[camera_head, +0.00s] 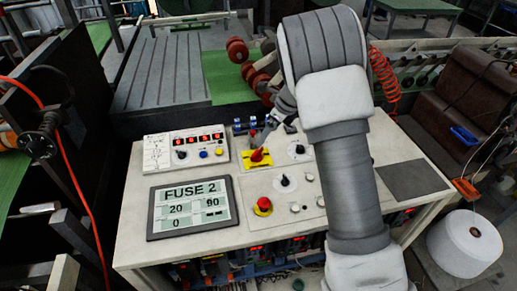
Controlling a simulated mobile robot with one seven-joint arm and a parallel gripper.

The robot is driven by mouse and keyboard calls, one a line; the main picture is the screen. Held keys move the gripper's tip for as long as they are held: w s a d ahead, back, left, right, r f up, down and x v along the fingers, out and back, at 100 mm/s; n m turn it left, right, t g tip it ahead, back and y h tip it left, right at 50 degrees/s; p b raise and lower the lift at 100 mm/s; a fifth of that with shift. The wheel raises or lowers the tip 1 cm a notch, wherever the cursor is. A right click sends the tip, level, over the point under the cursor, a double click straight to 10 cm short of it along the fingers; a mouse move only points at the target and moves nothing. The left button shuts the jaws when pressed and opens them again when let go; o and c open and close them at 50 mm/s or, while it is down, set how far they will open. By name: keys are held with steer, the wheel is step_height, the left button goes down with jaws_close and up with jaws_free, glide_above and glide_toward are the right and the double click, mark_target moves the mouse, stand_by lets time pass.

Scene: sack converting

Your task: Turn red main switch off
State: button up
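The red main switch (257,155) is a red rotary handle on a yellow plate, on the sloping top of the control panel (235,166). My arm reaches across the panel from the lower right and bends down behind its own upper links. My gripper (262,142) is small and dark in this view, just behind and above the switch, with its tips close to the handle. I cannot tell whether it touches the handle or whether its fingers are open, as they are partly hidden and too small.
A red mushroom button (264,206) on a yellow ring and black rotary knobs (285,183) sit near the switch. A display (191,207) reading "FUSE 2" is at left. A row of blue-based toggles (252,123) lies behind. A white thread cone (464,244) stands at lower right.

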mark_target(257, 151)
steer(key=x, duration=1)
steer(key=shift+w+a+f+p, duration=0.1)
steer(key=shift+a+f+p, duration=0.1)
steer(key=shift+p, duration=0.2)
steer(key=shift+c, duration=0.3)
steer(key=shift+d, duration=0.1)
steer(key=c, duration=1.1)
